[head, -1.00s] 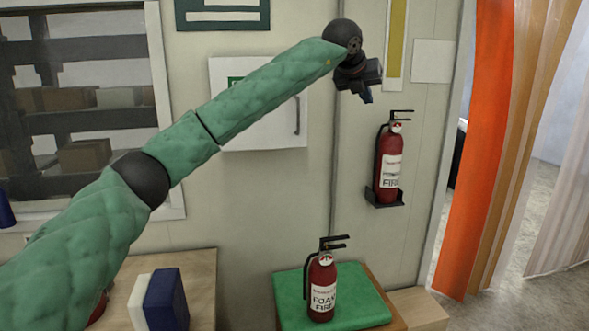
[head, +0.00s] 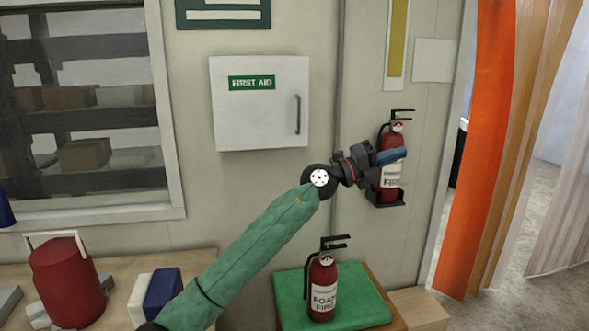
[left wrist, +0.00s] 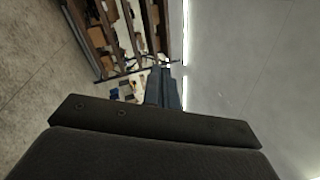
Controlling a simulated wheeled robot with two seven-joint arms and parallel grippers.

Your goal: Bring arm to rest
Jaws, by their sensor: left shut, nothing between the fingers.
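My left arm, in a green sleeve, reaches up from the bottom of the head view. My left gripper (head: 392,156) points to the right, shut and empty, with its bluish fingers together. In the picture it overlaps the fire extinguisher (head: 391,180) on the wall bracket; I cannot tell the gap in depth. In the left wrist view the shut fingers (left wrist: 167,92) show beyond the dark gripper body. My right gripper is in neither view.
A foam fire extinguisher (head: 322,287) stands on a green-topped stand (head: 366,301). A bench (head: 193,263) holds a red container (head: 68,283) and a blue and white block (head: 162,289). A first aid cabinet (head: 261,115) hangs on the wall. Orange strip curtains (head: 481,150) hang at right.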

